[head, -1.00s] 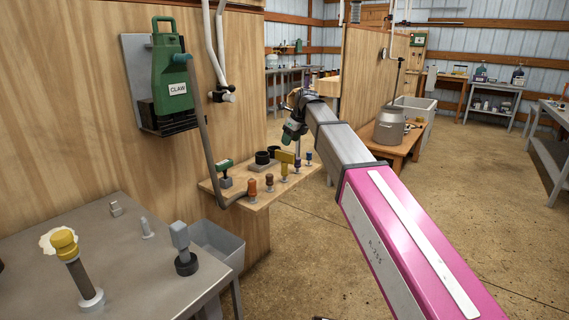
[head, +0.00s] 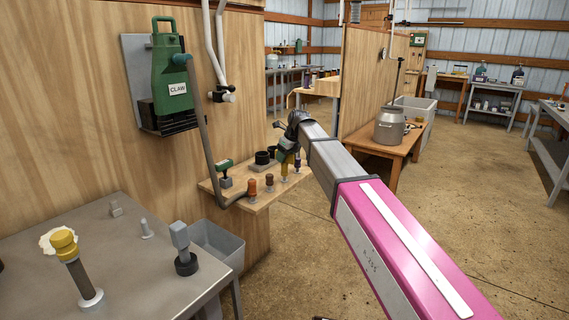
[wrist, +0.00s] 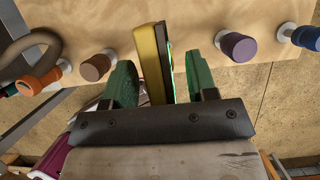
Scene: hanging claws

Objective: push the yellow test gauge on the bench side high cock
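My gripper (head: 289,146) is low over the small wooden shelf, at its row of coloured knobs. In the wrist view its two green fingers (wrist: 161,80) are spread apart. A yellow block with a dark side strip, seemingly the test gauge (wrist: 148,55), lies between them, with gaps on both sides. In the head view a yellow part (head: 284,171) shows under my gripper, mostly covered by it. The wrist view shows an orange knob (wrist: 38,80) and a brown knob (wrist: 97,67) left of the gauge, and purple (wrist: 238,47) and blue (wrist: 306,38) knobs right. What lies beneath the gauge is hidden.
A green claw unit (head: 167,75) hangs on the plywood wall, its grey hose running down to the shelf (head: 240,202). A metal bench (head: 130,270) is at front left.

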